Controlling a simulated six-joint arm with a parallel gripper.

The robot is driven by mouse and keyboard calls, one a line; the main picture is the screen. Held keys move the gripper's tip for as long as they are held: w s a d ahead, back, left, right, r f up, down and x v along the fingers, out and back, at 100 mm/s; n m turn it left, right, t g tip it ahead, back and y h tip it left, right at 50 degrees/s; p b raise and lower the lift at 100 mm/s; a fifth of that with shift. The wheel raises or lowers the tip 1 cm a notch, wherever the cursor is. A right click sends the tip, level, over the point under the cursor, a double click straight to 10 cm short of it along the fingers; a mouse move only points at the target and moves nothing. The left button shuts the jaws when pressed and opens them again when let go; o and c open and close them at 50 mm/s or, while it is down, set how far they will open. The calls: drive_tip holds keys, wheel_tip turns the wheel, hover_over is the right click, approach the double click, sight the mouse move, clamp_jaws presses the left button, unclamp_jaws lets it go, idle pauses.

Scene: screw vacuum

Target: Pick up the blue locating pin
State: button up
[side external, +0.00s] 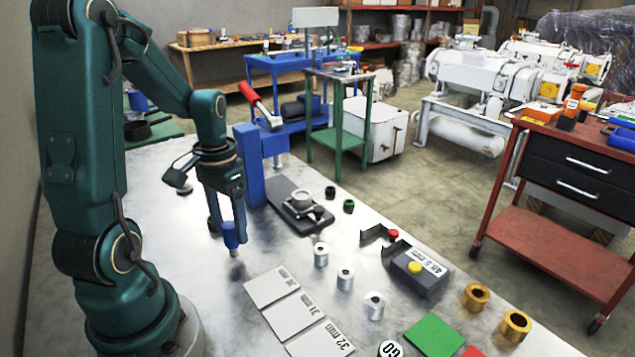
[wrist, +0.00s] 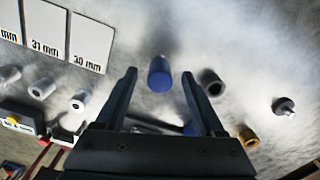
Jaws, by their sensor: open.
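The blue locating pin (side external: 231,236) has a blue body and a small greyish lower end in the side view. It appears upright, on or just above the metal table (side external: 190,275). My gripper (side external: 226,226) points down at it, with the fingers around or right beside the pin's upper part. In the wrist view the pin (wrist: 160,73) sits at the gap between the two open fingertips of my gripper (wrist: 159,74). Clear space shows on both sides of it. I cannot tell how far below the tips it is.
Number cards (side external: 272,286) lie right of the pin. Several silver bushings (side external: 321,254) stand beyond them. A blue press (side external: 250,165) with a red-tipped lever and a dark fixture plate (side external: 298,205) are behind. A gauge block (side external: 420,272) and brass rings (side external: 476,297) are farther right.

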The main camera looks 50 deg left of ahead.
drive_tip(key=shift+f, duration=1.15)
clamp_jaws()
drive_tip(key=shift+r, duration=0.1)
